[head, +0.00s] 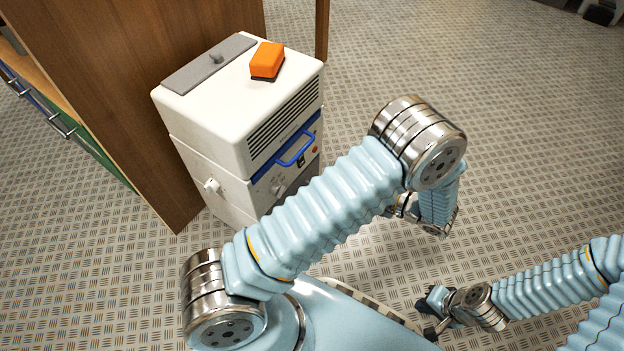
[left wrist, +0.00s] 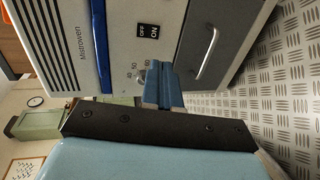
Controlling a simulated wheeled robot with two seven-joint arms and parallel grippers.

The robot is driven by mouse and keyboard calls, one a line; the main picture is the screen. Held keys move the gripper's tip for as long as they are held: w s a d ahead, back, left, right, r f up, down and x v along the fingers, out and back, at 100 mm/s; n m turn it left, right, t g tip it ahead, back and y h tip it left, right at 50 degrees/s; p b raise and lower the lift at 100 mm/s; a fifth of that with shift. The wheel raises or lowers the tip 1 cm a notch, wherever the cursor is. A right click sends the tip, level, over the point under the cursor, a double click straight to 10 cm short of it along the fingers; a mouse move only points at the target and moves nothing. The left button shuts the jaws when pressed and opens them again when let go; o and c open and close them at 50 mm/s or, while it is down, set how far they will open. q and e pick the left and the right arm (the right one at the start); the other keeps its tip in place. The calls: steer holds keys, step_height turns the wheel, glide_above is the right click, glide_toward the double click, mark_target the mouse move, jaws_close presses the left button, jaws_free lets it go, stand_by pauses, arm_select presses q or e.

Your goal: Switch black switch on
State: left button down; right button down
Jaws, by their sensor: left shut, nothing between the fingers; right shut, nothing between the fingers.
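The black switch (left wrist: 148,31), marked OFF and ON, is on the front of the white cabinet (left wrist: 115,30) in the left wrist view. I cannot tell which half is pressed. In the head view, the switch (head: 301,160) shows as a small dark patch under the blue handle. My left gripper (left wrist: 160,72) is shut and empty, its blue fingertips below the switch in the left wrist view, beside the numbered dial. It seems apart from the switch. In the head view my left arm hides it. My right gripper (head: 431,314) is shut and empty, low above the floor.
An orange block (head: 267,60) with a dark underside and a grey panel (head: 209,64) are on the cabinet's top. A blue handle (head: 296,148) sticks out of its front. A brown wooden panel (head: 150,110) stands close behind.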

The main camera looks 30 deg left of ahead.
mark_target(302, 164)
arm_select(q)
steer(key=shift+d+f+y+b, duration=0.3)
steer(key=shift+d+f+y, duration=0.2)
steer(key=shift+y, duration=0.2)
arm_select(e)
steer(key=shift+x, duration=0.8)
steer(key=shift+s+d, duration=0.1)
